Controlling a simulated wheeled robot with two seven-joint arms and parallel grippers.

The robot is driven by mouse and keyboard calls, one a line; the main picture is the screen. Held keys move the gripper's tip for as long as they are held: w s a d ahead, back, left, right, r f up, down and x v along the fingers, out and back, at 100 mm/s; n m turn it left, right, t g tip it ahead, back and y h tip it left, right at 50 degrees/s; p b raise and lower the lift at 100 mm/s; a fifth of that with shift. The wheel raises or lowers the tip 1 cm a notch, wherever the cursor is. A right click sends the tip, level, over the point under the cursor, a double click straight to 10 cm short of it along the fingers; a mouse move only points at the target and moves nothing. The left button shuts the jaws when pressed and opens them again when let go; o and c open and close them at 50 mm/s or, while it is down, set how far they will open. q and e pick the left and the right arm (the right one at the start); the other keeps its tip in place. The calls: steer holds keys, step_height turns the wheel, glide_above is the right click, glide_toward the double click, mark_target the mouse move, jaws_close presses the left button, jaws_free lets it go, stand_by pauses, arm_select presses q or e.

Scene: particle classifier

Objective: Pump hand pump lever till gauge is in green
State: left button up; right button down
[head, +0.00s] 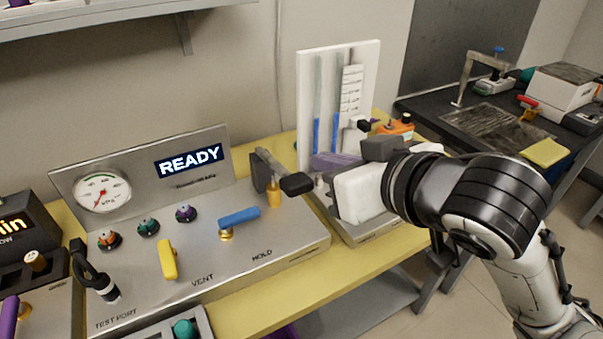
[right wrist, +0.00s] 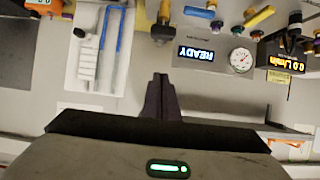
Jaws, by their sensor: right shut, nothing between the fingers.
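The pump lever is a grey metal arm with a black grip (head: 297,184), beside a gold post on the silver panel. In the right wrist view the lever's dark grip (right wrist: 160,33) lies ahead of my fingertips. The round white gauge (head: 101,192) is on the upright plate at left and also in the wrist view (right wrist: 240,59). Its needle seems to point down-left; it is too small to read against the green band. My right gripper (head: 330,162) is shut and empty, just right of the grip and apart from it; its dark fingers (right wrist: 160,88) are together. My left gripper is not in view.
A blue HOLD handle (head: 239,218) and a yellow VENT handle (head: 168,260) stand on the panel. A READY display (head: 190,160) is beside the gauge. A white manometer board (head: 308,75) with blue tubes rises behind my right gripper.

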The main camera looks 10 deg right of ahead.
glide_above(302, 193)
steer(key=f, duration=0.4)
steer(key=shift+w+a+f, duration=0.15)
steer(key=shift+w, duration=0.1)
step_height(302, 193, down, 3)
steer(key=shift+r, duration=0.2)
steer(key=shift+s+f, duration=0.25)
steer(key=shift+f, duration=0.5)
